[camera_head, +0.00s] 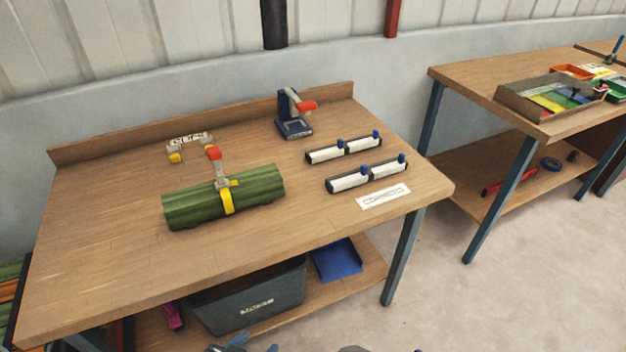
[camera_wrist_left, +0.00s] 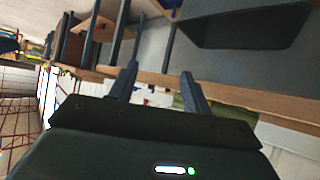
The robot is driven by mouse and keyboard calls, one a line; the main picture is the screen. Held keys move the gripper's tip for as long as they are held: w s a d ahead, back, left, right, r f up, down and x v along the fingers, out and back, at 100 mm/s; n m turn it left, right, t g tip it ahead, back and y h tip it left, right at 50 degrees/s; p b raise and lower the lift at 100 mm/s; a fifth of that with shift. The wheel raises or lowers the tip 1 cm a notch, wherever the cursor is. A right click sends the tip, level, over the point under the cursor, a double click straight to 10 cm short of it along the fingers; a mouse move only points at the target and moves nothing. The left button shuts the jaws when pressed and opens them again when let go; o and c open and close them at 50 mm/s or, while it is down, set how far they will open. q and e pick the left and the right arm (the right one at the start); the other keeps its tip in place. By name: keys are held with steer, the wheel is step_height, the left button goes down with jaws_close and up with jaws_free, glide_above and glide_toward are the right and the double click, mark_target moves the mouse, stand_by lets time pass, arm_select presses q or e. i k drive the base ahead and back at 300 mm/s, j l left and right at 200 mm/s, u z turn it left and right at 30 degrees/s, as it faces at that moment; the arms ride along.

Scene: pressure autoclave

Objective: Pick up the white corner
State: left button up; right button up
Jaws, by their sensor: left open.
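No piece in view is clearly a white corner. In the head view, two rows of white blocks in dark holders with blue knobs, the rear row (camera_head: 343,151) and the front row (camera_head: 367,177), lie on the right of the wooden table (camera_head: 110,255). My left gripper (camera_head: 254,345) shows only at the bottom edge, in front of and apart from the table. In the left wrist view my left gripper (camera_wrist_left: 160,82) is open, with nothing between its fingers. My right gripper cannot be made out.
A green bundle (camera_head: 255,189) with a yellow strap and red-tipped lever lies mid-table. A blue stand with a red handle (camera_head: 295,127) is behind. A white label (camera_head: 383,197) lies front right. A dark bin (camera_head: 250,300) sits below. The table's front left is clear.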

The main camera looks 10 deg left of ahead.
mark_target(348, 182)
steer(key=l+u, duration=0.1)
steer(key=u, duration=1.1)
steer(key=l+u, duration=0.5)
steer(key=k+l+u, duration=0.1)
steer(key=l+u, duration=0.4)
steer(key=k+l+u, duration=0.25)
steer(key=l, duration=0.2)
steer(key=k+l+u, duration=0.2)
steer(key=l, duration=0.2)
